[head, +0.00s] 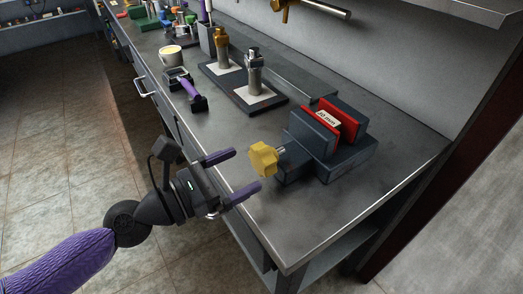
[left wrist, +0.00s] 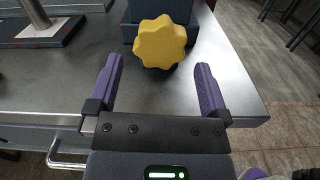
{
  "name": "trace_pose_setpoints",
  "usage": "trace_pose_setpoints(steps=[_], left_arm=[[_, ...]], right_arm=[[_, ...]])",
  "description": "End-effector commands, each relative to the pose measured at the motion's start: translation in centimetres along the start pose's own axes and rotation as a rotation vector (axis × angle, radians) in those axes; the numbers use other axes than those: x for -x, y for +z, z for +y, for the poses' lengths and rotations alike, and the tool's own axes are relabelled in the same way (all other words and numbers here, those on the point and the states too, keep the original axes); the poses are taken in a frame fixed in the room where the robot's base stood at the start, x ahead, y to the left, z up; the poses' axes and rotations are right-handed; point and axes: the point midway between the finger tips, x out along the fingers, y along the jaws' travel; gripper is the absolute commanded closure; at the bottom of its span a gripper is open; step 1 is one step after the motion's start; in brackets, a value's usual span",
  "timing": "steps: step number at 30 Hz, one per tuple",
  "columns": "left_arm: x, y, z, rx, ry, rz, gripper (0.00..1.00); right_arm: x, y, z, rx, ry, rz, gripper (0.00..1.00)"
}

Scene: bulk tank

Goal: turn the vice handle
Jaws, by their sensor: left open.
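The vice (head: 331,141) is a dark grey block with red jaw faces, standing near the right end of the workbench. A pale labelled piece (head: 328,119) sits between its red jaws. The yellow lobed vice handle (head: 264,160) sticks out from the vice's left side on a short metal shaft. In the left wrist view the handle (left wrist: 161,43) lies ahead of the fingers, about midway between them. My left gripper (head: 240,172) is open and empty, with purple fingers pointing at the handle and apart from it. My right gripper is not in view.
A purple-handled tool (head: 191,91) and a cup (head: 171,56) are farther along the workbench (head: 215,127). The bench front around the handle is clear. A shelf edge (head: 450,8) overhangs the back.

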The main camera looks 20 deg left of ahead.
Motion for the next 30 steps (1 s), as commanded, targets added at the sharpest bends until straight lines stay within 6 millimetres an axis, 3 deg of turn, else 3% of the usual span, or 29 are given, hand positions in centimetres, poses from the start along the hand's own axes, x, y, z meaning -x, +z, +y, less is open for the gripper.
trace_pose_setpoints(steps=[1, 9, 20, 30], left_arm=[[-0.9, 0.8, 0.2, 0.000, 0.004, -0.008, 0.00], [-4.0, 0.3, 0.1, 0.000, 0.002, -0.003, 0.00], [-4.5, 0.0, 0.0, 0.000, 0.000, 0.000, 0.02], [-4.5, 0.0, 0.0, -0.001, 0.000, 0.000, 0.74]], right_arm=[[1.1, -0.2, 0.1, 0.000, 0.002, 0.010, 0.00], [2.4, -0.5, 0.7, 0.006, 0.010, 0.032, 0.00], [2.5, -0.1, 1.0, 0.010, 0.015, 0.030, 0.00], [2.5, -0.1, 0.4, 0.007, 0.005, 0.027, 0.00]])
